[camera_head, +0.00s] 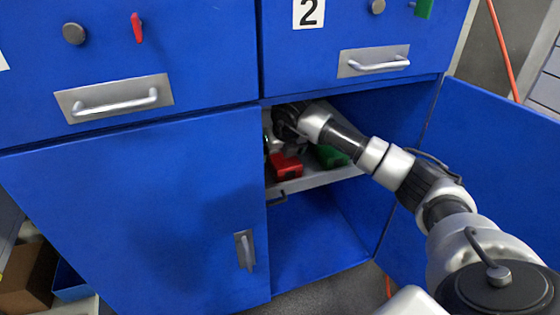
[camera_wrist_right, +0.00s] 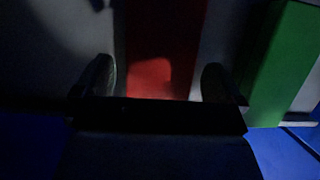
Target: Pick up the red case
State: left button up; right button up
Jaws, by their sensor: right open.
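The red case (camera_head: 286,166) lies on a light shelf inside the open blue cabinet in the head view. In the right wrist view the red case (camera_wrist_right: 150,70) runs between the two fingers. My right gripper (camera_wrist_right: 160,82) is open, with one finger on each side of the case and a gap to it on both sides. In the head view my right arm reaches into the cabinet from the right, and its hand largely hides the gripper above the case. My left gripper is not in view.
A green case (camera_head: 331,156) lies right of the red one, close to my right finger in the wrist view (camera_wrist_right: 280,60). The shelf (camera_head: 320,179) is shallow, under drawers. The open cabinet door (camera_head: 480,180) stands at the right. A closed blue door (camera_head: 130,220) is at the left.

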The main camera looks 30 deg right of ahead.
aim_at(280, 156)
jog(key=x, duration=0.3)
jog(key=shift+f+b, duration=0.15)
jog(key=shift+b, duration=0.25)
jog(key=c, duration=1.1)
jog(key=shift+c, duration=0.6)
jog(key=shift+d+r, duration=0.1)
jog(key=shift+r, duration=0.2)
